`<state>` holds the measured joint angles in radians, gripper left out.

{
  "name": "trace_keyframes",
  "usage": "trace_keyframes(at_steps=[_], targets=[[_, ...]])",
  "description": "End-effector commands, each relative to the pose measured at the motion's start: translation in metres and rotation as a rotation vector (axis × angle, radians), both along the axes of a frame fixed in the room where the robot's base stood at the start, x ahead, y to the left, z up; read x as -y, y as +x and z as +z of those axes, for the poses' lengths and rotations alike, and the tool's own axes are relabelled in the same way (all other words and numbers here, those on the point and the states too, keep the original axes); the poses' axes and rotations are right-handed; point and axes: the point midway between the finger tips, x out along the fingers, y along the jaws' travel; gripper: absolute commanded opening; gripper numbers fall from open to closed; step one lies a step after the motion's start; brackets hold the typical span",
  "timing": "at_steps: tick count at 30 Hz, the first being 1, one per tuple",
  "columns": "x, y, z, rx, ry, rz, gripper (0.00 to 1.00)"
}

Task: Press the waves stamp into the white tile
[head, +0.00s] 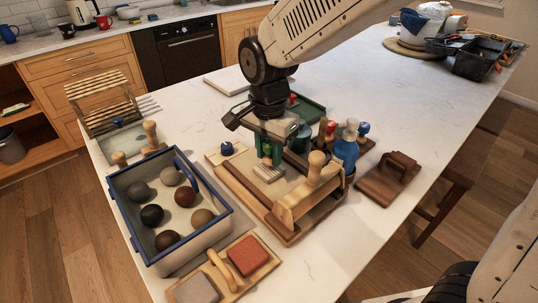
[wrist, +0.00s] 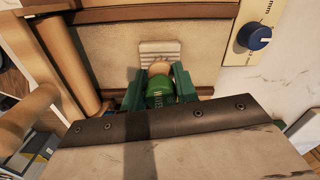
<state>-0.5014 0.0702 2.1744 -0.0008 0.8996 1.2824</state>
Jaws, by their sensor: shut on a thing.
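My gripper (head: 268,152) is shut on a green-handled stamp with part of a word starting with W on it; the handle (wrist: 160,92) sits between the green fingers in the wrist view. Below the handle is a pale, ridged rectangular piece (wrist: 160,50), also visible in the head view (head: 268,172). I cannot tell whether it is the stamp's foot or a mark. The stamp is over the pale flat surface (head: 243,174) inside a wooden frame. I cannot clearly tell which surface is the white tile. Contact under the stamp is hidden.
A wooden roller with a knob (head: 310,190) stands right of my gripper. A blue dial (head: 227,149) is on the left.

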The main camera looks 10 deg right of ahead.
Motion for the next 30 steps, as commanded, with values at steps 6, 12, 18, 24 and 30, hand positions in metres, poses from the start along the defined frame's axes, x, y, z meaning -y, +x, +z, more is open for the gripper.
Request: trace_keyframes(at_steps=[6, 12, 18, 24, 30], targets=[[0.0, 0.0, 0.018, 0.002, 0.001, 0.0, 0.07], [0.0, 0.0, 0.034, 0.001, 0.001, 0.0, 0.07], [0.0, 0.0, 0.044, 0.001, 0.001, 0.0, 0.07], [0.0, 0.0, 0.044, 0.0, 0.0, 0.0, 0.07], [0.0, 0.0, 0.044, 0.0, 0.0, 0.0, 0.07]])
